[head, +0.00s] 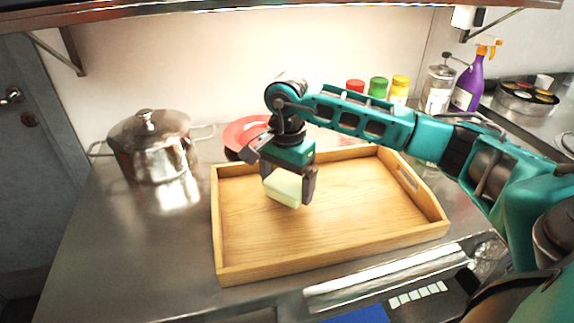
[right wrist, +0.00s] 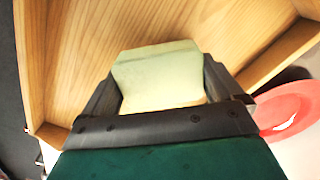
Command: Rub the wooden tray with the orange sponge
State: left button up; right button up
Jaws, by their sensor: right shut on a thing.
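The wooden tray (head: 345,215) lies on the steel counter, with a flat light-wood floor and low raised walls. My right gripper (head: 288,184) reaches in from the right and points down over the left part of the tray. It is shut on a pale yellow block-shaped sponge (head: 283,190); no clear orange shows on it. In the right wrist view the sponge (right wrist: 158,75) sits between the two dark fingers, with the tray floor (right wrist: 190,20) behind it. Whether the sponge touches the tray floor, I cannot tell. My left gripper is not in view.
A steel pot (head: 152,150) stands left of the tray. A red plate (head: 243,132) lies behind its left corner. Several jars, a glass dispenser (head: 437,90) and a purple spray bottle (head: 468,85) stand behind and right. The tray's right half is empty.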

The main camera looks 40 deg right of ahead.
jog(key=shift+r, duration=2.35)
